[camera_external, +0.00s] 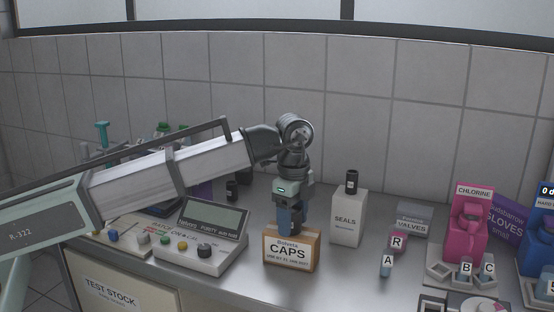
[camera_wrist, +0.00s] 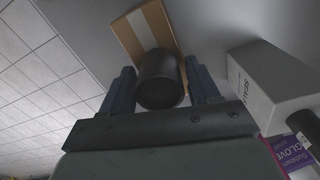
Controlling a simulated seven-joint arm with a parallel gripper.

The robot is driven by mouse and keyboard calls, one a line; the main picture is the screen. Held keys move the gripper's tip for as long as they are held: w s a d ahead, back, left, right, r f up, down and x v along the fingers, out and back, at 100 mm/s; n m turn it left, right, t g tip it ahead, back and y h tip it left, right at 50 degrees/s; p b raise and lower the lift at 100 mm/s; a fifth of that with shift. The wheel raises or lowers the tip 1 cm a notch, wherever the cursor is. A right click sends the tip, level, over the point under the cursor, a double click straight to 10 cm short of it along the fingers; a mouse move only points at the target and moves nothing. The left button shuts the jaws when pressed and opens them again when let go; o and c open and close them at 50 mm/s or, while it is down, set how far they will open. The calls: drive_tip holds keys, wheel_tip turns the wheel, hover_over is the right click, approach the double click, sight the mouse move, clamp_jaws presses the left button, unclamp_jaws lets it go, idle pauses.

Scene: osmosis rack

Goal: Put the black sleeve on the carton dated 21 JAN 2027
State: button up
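The brown CAPS carton (camera_external: 291,252) stands on the bench with a small use-by line that appears to read 21 JAN 2027. It also shows beyond my fingers in the wrist view (camera_wrist: 135,37). My gripper (camera_external: 290,222) points down just over this carton. In the wrist view a black sleeve (camera_wrist: 161,80) sits between my two fingers (camera_wrist: 161,85), in line with the carton. The fingers are very close to the sleeve; I cannot tell whether they press on it. Whether the sleeve's lower end rests on the carton is hidden.
A white SEALS carton (camera_external: 348,218) with another black sleeve (camera_external: 351,182) on top stands close on the right. A further black sleeve (camera_external: 232,190) stands behind my arm. A balance (camera_external: 202,245) is at left; VALVES box (camera_external: 414,220) and pink CHLORINE unit (camera_external: 468,225) at right.

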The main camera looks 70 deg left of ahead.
sight(293, 209)
drive_tip(key=shift+o, duration=0.8)
wheel_tip(293, 209, up, 12)
drive_tip(key=shift+r, duration=0.15)
